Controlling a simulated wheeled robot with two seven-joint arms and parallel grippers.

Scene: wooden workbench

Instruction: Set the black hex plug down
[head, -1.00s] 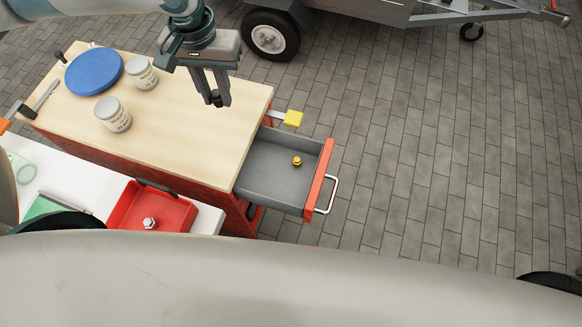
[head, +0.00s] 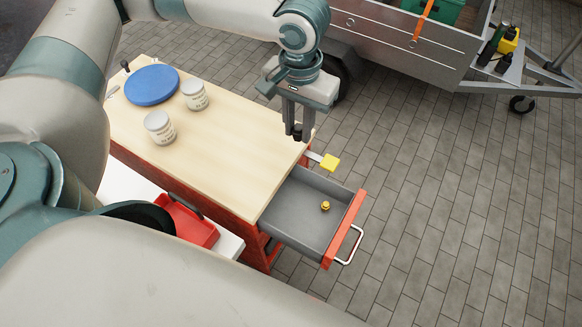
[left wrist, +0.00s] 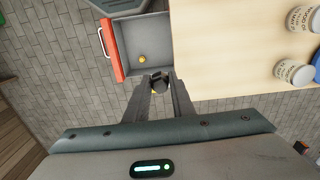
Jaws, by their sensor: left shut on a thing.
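My left gripper (head: 297,134) is shut on the black hex plug (head: 298,129). It holds the plug in the air by the bench's right end, near the open drawer. In the left wrist view the dark plug (left wrist: 158,81) shows between the fingertips. The open grey drawer (head: 283,216) has a red front and a silver handle, and a small brass plug (head: 325,206) lies inside it. The brass plug also shows in the left wrist view (left wrist: 142,59). My right gripper is not in view.
The wooden bench top (head: 222,150) carries a blue disc (head: 152,85) and two lidded jars (head: 160,128) (head: 194,95) towards the left. A yellow block (head: 330,162) sticks out beside the drawer. A red tray (head: 190,222) is partly hidden at lower left. The bench top's right part is clear.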

